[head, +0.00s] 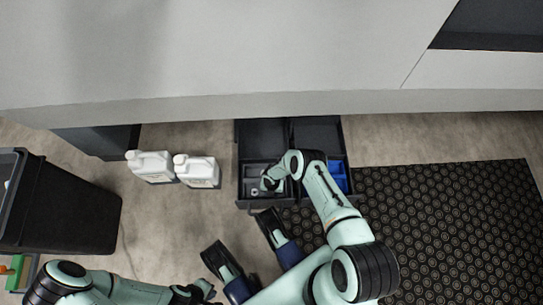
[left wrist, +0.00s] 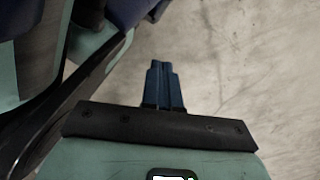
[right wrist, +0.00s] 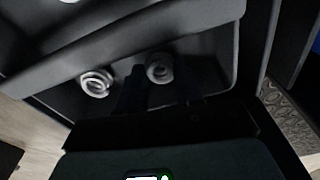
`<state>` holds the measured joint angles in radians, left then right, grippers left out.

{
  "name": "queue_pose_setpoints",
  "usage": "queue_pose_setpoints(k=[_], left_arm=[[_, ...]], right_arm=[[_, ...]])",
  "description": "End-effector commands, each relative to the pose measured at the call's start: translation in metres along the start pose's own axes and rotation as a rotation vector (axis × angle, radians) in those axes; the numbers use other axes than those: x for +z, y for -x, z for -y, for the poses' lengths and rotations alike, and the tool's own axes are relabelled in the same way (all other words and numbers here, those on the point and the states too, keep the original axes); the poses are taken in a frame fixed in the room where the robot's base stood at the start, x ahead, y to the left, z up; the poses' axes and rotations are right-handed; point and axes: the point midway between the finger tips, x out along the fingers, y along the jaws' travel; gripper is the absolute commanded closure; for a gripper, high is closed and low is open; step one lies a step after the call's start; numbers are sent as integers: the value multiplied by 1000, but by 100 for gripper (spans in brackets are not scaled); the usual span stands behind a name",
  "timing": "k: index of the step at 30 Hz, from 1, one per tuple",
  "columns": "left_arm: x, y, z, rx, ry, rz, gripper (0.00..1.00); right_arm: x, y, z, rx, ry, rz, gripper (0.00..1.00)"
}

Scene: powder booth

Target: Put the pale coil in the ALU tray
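In the right wrist view a pale coil (right wrist: 159,67) lies in a dark compartment between the two dark fingers of my right gripper (right wrist: 158,90). The fingers look apart; I cannot tell whether they touch it. A second pale coil (right wrist: 97,82) lies to its left, outside the fingers. In the head view my right gripper (head: 268,184) reaches down into the open dark box (head: 241,185), beside a small pale ring (head: 255,192). No ALU label is readable. My left gripper (left wrist: 164,88) is shut and empty above the floor; it also shows in the head view (head: 205,291).
Another dark box with blue bins (head: 338,177) stands to the right of the first. Two white jugs (head: 150,166) (head: 198,171) stand to the left. A black bin (head: 70,205) is at far left. A black mat (head: 450,225) covers the right floor.

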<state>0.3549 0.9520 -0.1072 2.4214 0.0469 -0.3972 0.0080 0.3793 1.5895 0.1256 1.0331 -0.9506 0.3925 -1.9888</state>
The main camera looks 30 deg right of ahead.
Motion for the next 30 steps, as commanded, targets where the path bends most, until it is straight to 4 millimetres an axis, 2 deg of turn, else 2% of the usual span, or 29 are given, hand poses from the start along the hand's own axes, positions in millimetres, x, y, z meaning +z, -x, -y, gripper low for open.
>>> queue_pose_setpoints(k=[1, 2, 14, 17, 24, 30], left_arm=[[0, 0, 0, 0, -1, -1, 100], [0, 0, 0, 1, -1, -1, 100], [0, 1, -1, 1, -1, -3, 100], [-9, 9, -9, 18, -13, -40, 100], [-36, 35, -34, 67, -49, -154, 100], [-50, 52, -49, 96, -67, -218, 100]], right_arm=[[0, 0, 0, 0, 0, 0, 48], [0, 0, 0, 0, 0, 0, 42], [-1, 6, 0, 0, 0, -1, 42], [0, 24, 0, 0, 2, 1, 42], [0, 78, 0, 0, 1, 1, 42], [0, 111, 0, 0, 0, 1, 42]])
